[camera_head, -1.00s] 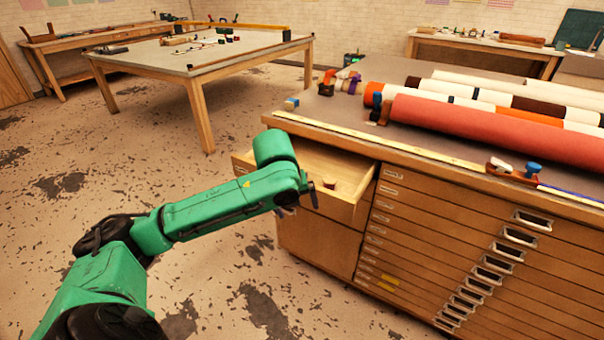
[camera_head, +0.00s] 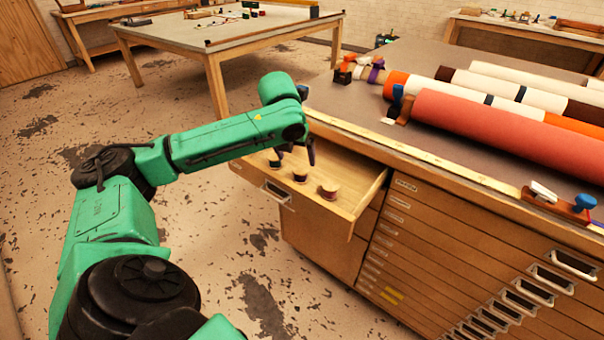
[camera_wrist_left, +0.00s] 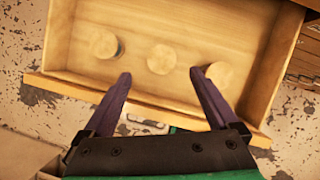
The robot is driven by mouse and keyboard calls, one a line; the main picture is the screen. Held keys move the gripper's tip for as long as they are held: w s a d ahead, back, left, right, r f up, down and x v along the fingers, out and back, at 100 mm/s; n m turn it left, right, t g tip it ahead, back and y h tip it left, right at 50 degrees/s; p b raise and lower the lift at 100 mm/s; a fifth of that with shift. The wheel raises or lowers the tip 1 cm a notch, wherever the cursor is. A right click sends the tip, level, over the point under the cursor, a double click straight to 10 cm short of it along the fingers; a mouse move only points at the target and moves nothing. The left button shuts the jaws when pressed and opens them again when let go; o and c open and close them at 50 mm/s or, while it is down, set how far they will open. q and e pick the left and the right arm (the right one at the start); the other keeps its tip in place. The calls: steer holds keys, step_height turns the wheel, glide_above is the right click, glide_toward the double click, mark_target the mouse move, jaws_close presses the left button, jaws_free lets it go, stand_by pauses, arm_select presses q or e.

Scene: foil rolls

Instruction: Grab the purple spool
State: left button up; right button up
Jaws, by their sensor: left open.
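Three spools stand in the open drawer (camera_head: 350,168): a left one (camera_head: 274,159), a middle one (camera_head: 300,174) and a right one (camera_head: 329,192). Their sides look dark reddish to purple; I cannot tell which is the purple spool. My left gripper (camera_head: 297,150) is open and empty above the drawer. In the wrist view its fingertips (camera_wrist_left: 160,75) lie on either side of the middle top, the right finger close to the right top. My right gripper is out of view.
The drawer's front wall (camera_wrist_left: 90,90) lies below the fingers. The cabinet top (camera_head: 340,112) carries large rolls (camera_head: 480,125), a purple item (camera_head: 376,71) among small things, and a blue-knobbed tool (camera_head: 584,201). Another table (camera_head: 200,37) stands behind.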

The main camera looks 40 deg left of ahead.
mark_target(300, 169)
arm_select(q)
steer(key=x, duration=0.7)
steer(key=shift+w+d+f, duration=0.15)
steer(key=shift+f, duration=0.05)
steer(key=shift+w+f, duration=0.15)
steer(key=shift+f, duration=0.2)
steer(key=c, duration=1.5)
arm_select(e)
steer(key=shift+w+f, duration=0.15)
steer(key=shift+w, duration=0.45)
